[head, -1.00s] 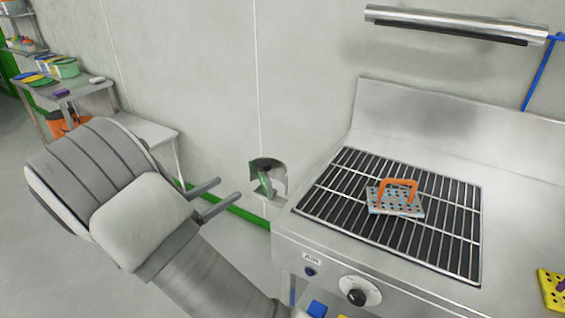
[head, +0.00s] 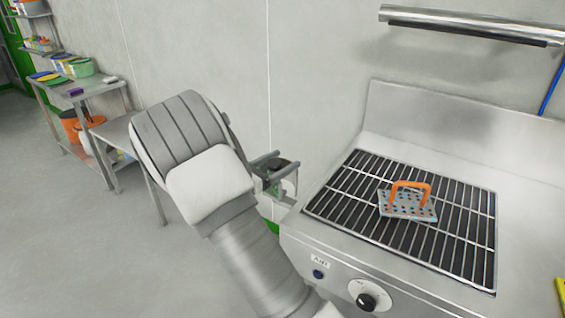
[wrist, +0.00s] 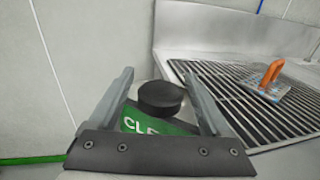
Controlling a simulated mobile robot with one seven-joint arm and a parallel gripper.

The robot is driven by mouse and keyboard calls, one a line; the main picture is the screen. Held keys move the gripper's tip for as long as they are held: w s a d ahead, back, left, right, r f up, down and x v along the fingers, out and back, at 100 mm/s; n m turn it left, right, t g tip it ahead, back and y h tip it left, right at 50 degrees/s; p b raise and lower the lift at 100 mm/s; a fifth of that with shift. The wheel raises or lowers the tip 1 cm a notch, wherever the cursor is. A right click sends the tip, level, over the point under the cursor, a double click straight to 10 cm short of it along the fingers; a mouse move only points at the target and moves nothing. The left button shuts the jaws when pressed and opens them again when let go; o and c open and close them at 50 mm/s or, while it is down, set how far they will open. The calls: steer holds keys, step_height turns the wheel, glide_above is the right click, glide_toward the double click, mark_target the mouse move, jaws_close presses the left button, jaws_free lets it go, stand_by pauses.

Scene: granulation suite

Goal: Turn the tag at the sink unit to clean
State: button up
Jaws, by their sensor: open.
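The tag at the left end of the sink unit shows in the wrist view as a round black knob (wrist: 160,98) above a green plate (wrist: 178,127). White letters reading "CLE" show on the green; the rest is hidden behind my gripper and the knob. My gripper (wrist: 158,77) is open, with one finger on each side of the knob and a gap visible on both sides. In the head view, my gripper (head: 284,161) is at the tag, beside the unit's left edge, and its fingers and wrist cover much of it.
The steel unit (head: 415,105) has a black slatted grate (head: 345,195) bearing a perforated block with an orange handle (head: 410,196). A knob (head: 367,302) is on its front. Steel tables (head: 85,90) stand at the far left; the floor between is clear.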

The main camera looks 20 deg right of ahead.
steer(key=shift+w+d, duration=0.15)
steer(key=shift+d, duration=0.15)
jaws_close()
stand_by(0.3)
steer(key=shift+n+t, duration=0.3)
steer(key=shift+t, duration=0.1)
steer(key=shift+w+a+n+t+y+b, duration=0.25)
steer(key=shift+n+t+y+b, duration=0.3)
steer(key=shift+n+t+y, duration=0.7)
steer(key=shift+w+a+n+t+y+b, duration=0.2)
steer(key=shift+n+t+y+b, duration=0.4)
steer(key=shift+n+t+y, duration=0.65)
steer(key=shift+w+a+n+t+y+b, duration=0.25)
steer(key=shift+n+t+y+b, duration=0.3)
steer(key=shift+n+t+y, duration=0.65)
steer(key=shift+t+y, duration=0.4)
